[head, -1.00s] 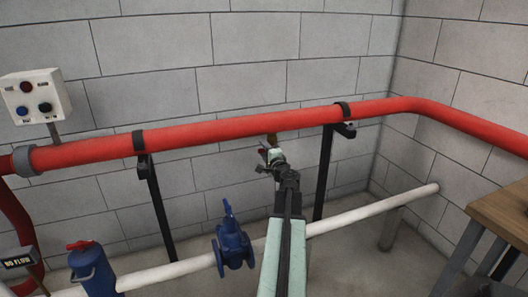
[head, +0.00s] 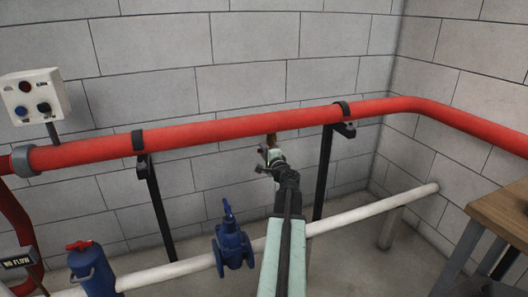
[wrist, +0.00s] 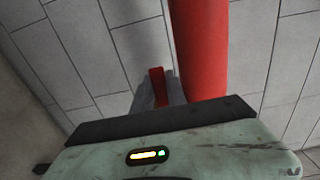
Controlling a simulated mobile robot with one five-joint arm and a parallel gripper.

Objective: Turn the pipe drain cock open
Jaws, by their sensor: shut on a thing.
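The drain cock (head: 271,139) is a small brass fitting under the red pipe (head: 235,130) in the head view. My gripper (head: 263,156) is just below it, at the end of my arm. In the wrist view a red lever (wrist: 157,86) shows between the grey fingers of my gripper (wrist: 158,92), beside the red pipe (wrist: 201,50). My gripper is shut on this lever. Most of the lever and the cock's body are hidden behind the fingers and the gripper housing.
Black supports (head: 325,172) hold the pipe on both sides of my arm. A white pipe (head: 350,217) with a blue valve (head: 232,245) runs lower down. A wooden table (head: 505,215) stands at the right and a control box (head: 36,96) at the left.

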